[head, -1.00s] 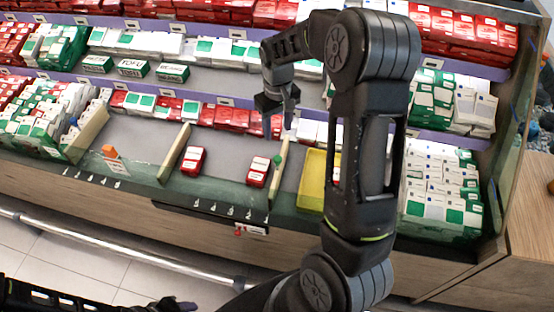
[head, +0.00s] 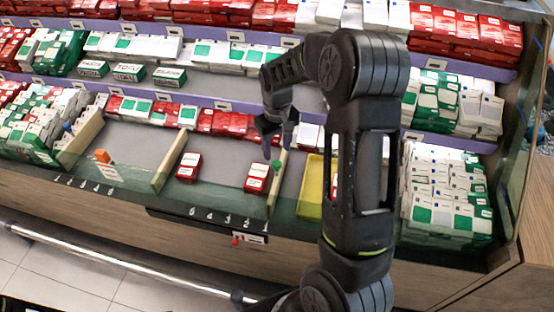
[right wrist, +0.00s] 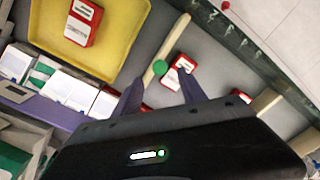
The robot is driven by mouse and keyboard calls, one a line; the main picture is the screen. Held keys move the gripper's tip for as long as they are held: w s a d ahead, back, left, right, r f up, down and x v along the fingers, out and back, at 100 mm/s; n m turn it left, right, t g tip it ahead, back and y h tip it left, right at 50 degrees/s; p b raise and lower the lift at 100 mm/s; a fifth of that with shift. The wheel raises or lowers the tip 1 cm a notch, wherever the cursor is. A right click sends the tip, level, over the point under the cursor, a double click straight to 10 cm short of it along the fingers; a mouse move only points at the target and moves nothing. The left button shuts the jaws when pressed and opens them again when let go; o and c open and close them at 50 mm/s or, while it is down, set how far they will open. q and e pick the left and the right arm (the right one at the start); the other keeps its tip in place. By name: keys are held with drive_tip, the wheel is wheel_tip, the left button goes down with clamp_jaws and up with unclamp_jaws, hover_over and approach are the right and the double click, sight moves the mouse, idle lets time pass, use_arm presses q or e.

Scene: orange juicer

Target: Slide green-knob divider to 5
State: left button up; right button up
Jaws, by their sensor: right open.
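The pale divider (head: 275,192) stands on the lower shelf with its green knob (head: 276,165) near the top, close to the right end of the number scale (head: 228,217). In the right wrist view the divider (right wrist: 175,38) runs diagonally and its knob (right wrist: 159,68) lies just ahead of the jaws. My right gripper (head: 277,140) is open and empty above the shelf, by the divider's rear part. My left gripper is out of view.
Red boxes (head: 257,177) and (head: 188,166) lie left of the divider. A yellow tray (head: 311,190) is close on the right. Red and white boxes (head: 225,121) line the back.

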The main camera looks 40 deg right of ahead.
sight(277, 163)
wheel_tip(277, 163, down, 6)
drive_tip(key=shift+r, duration=0.1)
drive_tip(key=shift+c, duration=0.4)
clamp_jaws()
idle(1.1)
